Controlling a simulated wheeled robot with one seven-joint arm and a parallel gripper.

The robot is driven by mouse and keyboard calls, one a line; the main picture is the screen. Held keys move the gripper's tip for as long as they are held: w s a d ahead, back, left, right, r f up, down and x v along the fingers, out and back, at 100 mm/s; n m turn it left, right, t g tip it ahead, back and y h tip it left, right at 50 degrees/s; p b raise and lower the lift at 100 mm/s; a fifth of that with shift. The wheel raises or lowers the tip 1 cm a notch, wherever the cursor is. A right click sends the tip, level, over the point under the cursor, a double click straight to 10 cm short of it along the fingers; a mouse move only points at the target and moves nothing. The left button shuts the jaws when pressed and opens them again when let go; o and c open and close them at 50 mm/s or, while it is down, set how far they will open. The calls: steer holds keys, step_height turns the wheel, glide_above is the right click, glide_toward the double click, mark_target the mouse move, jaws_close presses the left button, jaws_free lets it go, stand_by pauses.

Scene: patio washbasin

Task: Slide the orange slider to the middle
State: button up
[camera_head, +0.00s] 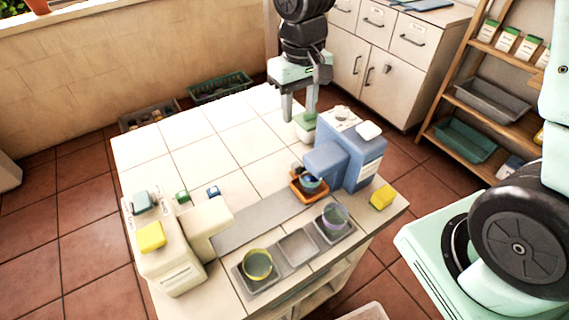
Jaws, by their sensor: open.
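The orange slider (296,190) is a small square tray at the right end of a flat grey track (250,226) on the white tiled table. It sits under the overhanging head of a blue machine (350,155) and carries a small blue round item (311,182). The head hides part of it. My gripper (300,112) points down at the table's far edge, with its two fingers apart. It is behind the slider, left of the blue machine. A white container with a green top (305,123) shows just below the fingers; I cannot tell whether they touch it.
A cream machine (178,262) stands at the track's left end. In front, a grey tray holds a yellow-rimmed cup (257,265) and a purple cup (335,217). A yellow block (382,197) lies at the right corner. The table's back left is clear.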

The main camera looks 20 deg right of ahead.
mark_target(296, 164)
step_height(296, 164, down, 16)
steer(key=shift+s+f, duration=0.1)
steer(key=shift+f, duration=0.05)
stand_by(0.3)
steer(key=shift+a, duration=0.1)
jaws_close()
